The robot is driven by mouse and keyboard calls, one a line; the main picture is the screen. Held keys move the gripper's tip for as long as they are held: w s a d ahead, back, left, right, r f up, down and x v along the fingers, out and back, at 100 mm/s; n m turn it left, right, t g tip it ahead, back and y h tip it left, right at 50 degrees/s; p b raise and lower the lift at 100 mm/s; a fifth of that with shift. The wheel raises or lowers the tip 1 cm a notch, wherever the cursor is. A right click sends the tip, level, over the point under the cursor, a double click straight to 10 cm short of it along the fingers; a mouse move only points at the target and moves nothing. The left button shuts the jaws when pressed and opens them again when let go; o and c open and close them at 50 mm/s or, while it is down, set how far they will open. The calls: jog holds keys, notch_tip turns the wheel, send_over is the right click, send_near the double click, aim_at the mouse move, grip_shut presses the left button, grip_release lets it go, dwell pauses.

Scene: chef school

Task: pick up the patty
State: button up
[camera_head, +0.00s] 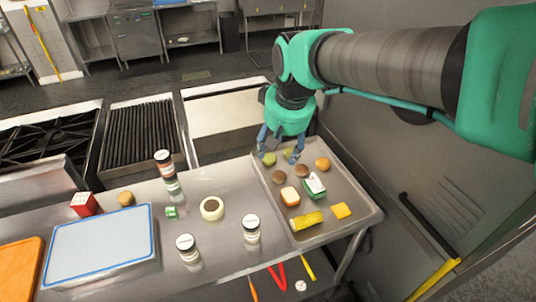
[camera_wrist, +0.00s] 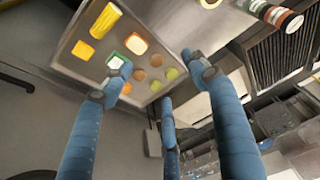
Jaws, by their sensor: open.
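Two dark brown round pieces, which look like patties, lie side by side on the metal tray; one patty (camera_head: 279,177) is at left and the other (camera_head: 302,171) is right of it. In the wrist view, small brown rounds (camera_wrist: 156,60) lie near the tray's near edge, but I cannot tell patty from bun there. My gripper (camera_head: 278,152) is open and empty above the tray's far left part, over two green round pieces (camera_head: 269,159). Its three blue fingers (camera_wrist: 160,80) are spread in the wrist view. The fingers partly cover the tray's far end.
The tray (camera_head: 361,222) also holds a golden bun (camera_head: 323,164), an orange-topped block (camera_head: 290,196), a green box (camera_head: 314,185), corn (camera_head: 307,222) and a yellow square (camera_head: 341,210). Jars (camera_head: 251,229), a tape-like ring (camera_head: 212,208) and a blue-edged board (camera_head: 100,247) stand left.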

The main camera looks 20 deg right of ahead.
jog(key=w+d+f+g+p, duration=0.1)
jog(key=w+d+f+p, duration=0.15)
jog(key=w, duration=0.65)
jog(key=w+d+f+g+p, duration=0.1)
jog(key=w+d+p, duration=0.15)
jog(key=w, duration=0.55)
jog(key=w+d+f+g+p, duration=0.1)
jog(key=w+d+f+p, duration=0.2)
jog(key=w+f, duration=0.8)
jog(key=shift+w+d+f+g+p, duration=0.15)
jog(key=shift+w+f+g+p, duration=0.15)
jog(key=shift+f+p, duration=0.65)
jog(key=shift+s+r, duration=0.1)
jog(key=shift+r, duration=0.1)
send_over(269, 156)
jog(key=shift+f, duration=4.15)
jog(key=shift+f, duration=0.1)
jog(key=shift+f+b, duration=0.3)
jog(key=shift+f, duration=2.2)
